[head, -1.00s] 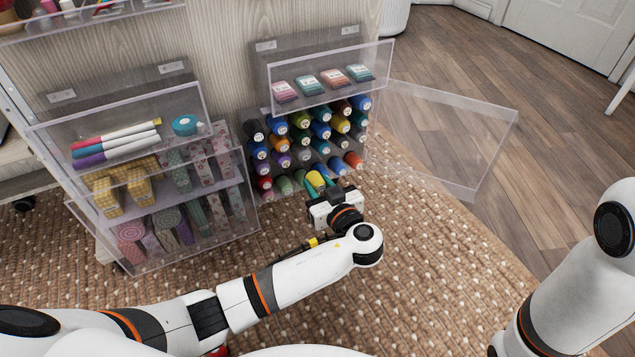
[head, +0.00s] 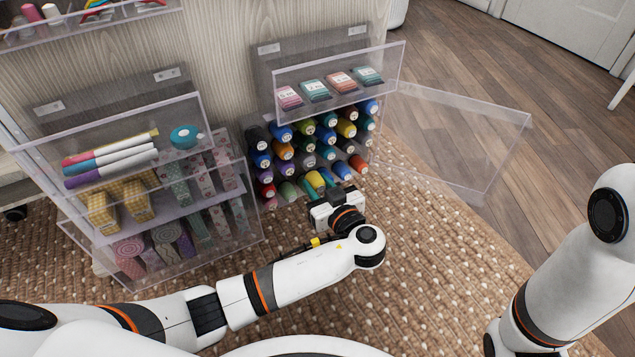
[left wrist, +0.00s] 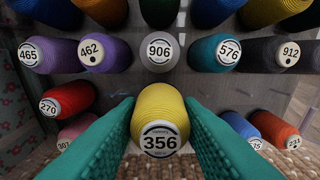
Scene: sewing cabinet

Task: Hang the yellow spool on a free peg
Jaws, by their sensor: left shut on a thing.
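The yellow spool (left wrist: 160,112), marked 356, sits between the teal fingers of my left gripper (left wrist: 160,125) in the left wrist view. The gripper is shut on it. In the head view the yellow spool (head: 316,180) shows at the bottom row of the spool rack, and my left gripper (head: 318,186) reaches up to it from below. Spools hang around it, among them a grey one marked 906 (left wrist: 160,50) above and an orange one (left wrist: 275,130) lower right. Whether the yellow spool is on a peg is hidden. My right gripper is out of view.
The clear rack door (head: 460,145) stands open to the right. A clear shelf with small packs (head: 328,85) is above the spools. A clear cabinet with pens and fabric rolls (head: 165,195) stands at left. The woven rug (head: 430,270) in front is mostly clear.

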